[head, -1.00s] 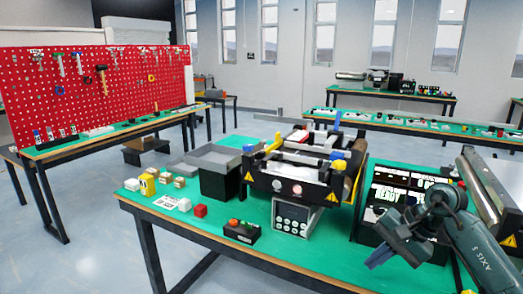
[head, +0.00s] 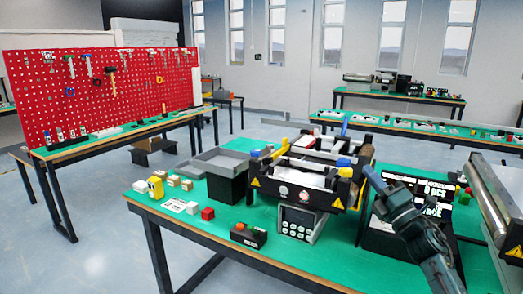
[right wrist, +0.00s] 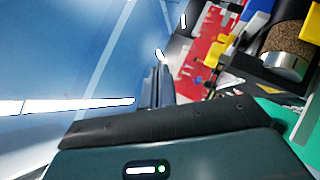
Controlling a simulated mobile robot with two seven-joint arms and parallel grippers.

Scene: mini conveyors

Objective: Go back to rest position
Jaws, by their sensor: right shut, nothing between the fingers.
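My right gripper (head: 373,178) is at the right of the head view, raised in front of the dark display panel (head: 434,187) beside the small conveyor (head: 303,172). Its fingers point up and to the left. In the right wrist view its fingers (right wrist: 157,84) are together with nothing between them. My left gripper is in neither view.
The green table (head: 330,245) carries a grey bin (head: 224,163), a black button box (head: 248,235), a keypad box (head: 297,222) and several small blocks. Another conveyor (head: 495,205) stands at the right edge. A red pegboard (head: 105,85) is at the left.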

